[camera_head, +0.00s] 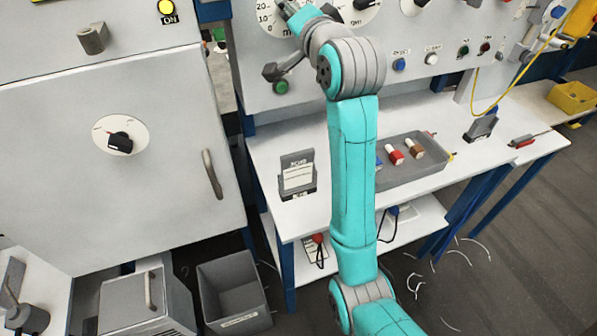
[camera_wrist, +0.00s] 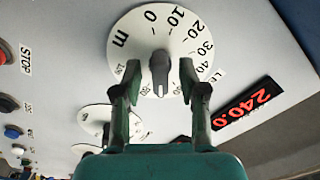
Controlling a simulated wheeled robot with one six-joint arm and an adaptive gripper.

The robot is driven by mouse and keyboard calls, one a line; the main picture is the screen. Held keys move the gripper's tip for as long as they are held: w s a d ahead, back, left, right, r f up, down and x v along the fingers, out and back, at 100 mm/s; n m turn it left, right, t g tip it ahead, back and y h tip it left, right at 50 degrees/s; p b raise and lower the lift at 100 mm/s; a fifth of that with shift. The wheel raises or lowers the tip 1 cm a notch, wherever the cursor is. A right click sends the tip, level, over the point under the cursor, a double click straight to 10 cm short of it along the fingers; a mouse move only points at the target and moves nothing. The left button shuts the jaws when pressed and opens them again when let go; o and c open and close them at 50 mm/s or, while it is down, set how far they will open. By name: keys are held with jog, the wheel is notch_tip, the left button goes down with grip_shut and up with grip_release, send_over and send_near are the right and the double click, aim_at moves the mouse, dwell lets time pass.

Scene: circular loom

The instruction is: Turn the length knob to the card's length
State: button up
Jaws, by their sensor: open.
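The length dial is a white disc (camera_wrist: 190,38) with numbers 0, 10, 20, 30, 40 and an "m", on the grey panel. Its dark grey knob (camera_wrist: 159,72) sits at the disc's centre; which number it points at I cannot tell. My gripper (camera_wrist: 160,77) is open, with one finger on each side of the knob in the wrist view and gaps between; contact does not show. In the head view my gripper (camera_head: 287,8) covers part of the dial (camera_head: 266,20). A card (camera_head: 297,172) stands in a grey holder on the bench; its writing is too small to read.
A red display (camera_wrist: 247,104) reads 240.0 beside the dial. Another white dial (camera_wrist: 95,118) and several buttons, with a STOP label (camera_wrist: 26,60), share the panel. A grey tray (camera_head: 408,171) with bobbins lies on the white bench (camera_head: 262,148). A cabinet (camera_head: 60,190) stands at left.

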jog(key=v, duration=0.7)
dwell(2.0)
